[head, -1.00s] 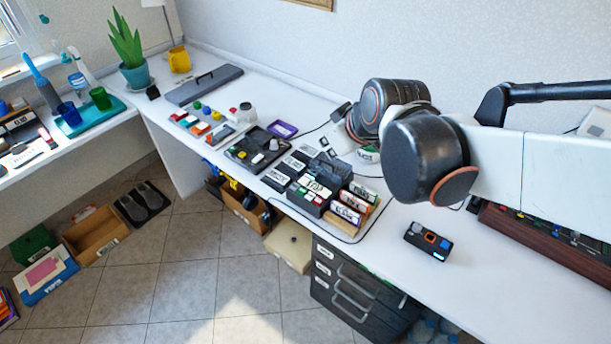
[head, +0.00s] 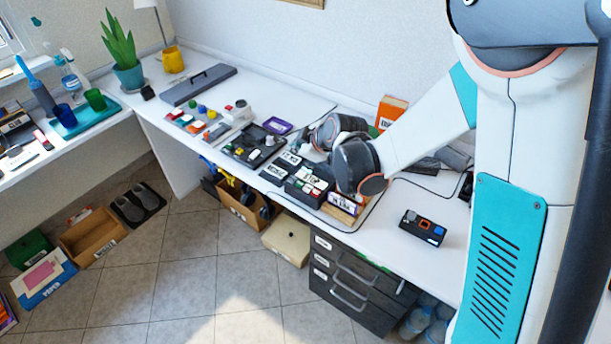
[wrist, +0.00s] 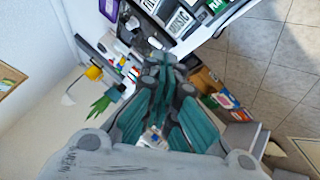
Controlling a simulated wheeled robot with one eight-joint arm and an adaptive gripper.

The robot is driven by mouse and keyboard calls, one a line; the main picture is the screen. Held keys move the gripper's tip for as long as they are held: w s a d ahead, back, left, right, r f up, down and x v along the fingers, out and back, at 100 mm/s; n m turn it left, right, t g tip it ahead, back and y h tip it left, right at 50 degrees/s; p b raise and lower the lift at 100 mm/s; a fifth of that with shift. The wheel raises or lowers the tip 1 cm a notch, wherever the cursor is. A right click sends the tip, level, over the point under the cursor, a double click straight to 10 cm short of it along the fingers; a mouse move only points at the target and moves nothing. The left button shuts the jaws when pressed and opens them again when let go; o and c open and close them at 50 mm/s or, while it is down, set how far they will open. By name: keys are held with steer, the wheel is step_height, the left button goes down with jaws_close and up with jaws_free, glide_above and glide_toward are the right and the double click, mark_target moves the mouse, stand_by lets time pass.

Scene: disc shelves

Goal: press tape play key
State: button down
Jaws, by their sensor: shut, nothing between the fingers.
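A dark box with white, red and green keys on top, which looks like the tape player (head: 303,196), stands near the front edge of the desk in the head view. Its small keys (head: 312,181) are partly beside my dark wrist, and I cannot tell which one is play. My gripper shows in the wrist view (wrist: 165,72) with its teal-and-grey fingers together and empty. In the head view my arm's end is just right of and behind the box; the fingertips are mostly hidden there. I see no clear contact with a key.
Labelled cassettes (head: 275,172) lie left of the box, and a cassette stack (head: 342,203) stands to its right. A dark tray (head: 240,152) sits farther left. A black device with orange and blue parts (head: 423,227) lies right on clear desk.

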mark_target(298, 185)
steer(key=shift+w+a+f+n, duration=0.15)
steer(key=shift+f+n, duration=0.05)
steer(key=shift+f, duration=0.4)
steer(key=shift+w+a+f+n, duration=0.15)
steer(key=shift+f+n, duration=0.05)
steer(key=shift+f, duration=0.35)
steer(key=shift+f, duration=0.1)
step_height(298, 185, down, 9)
steer(key=b, duration=0.6)
steer(key=shift+r, duration=0.2)
stand_by(0.6)
steer(key=shift+f+b, duration=0.4)
steer(key=shift+b, duration=0.2)
steer(key=shift+f, duration=0.35)
stand_by(0.5)
steer(key=shift+r, duration=0.1)
steer(key=shift+r+p, duration=0.4)
steer(key=shift+r, duration=0.3)
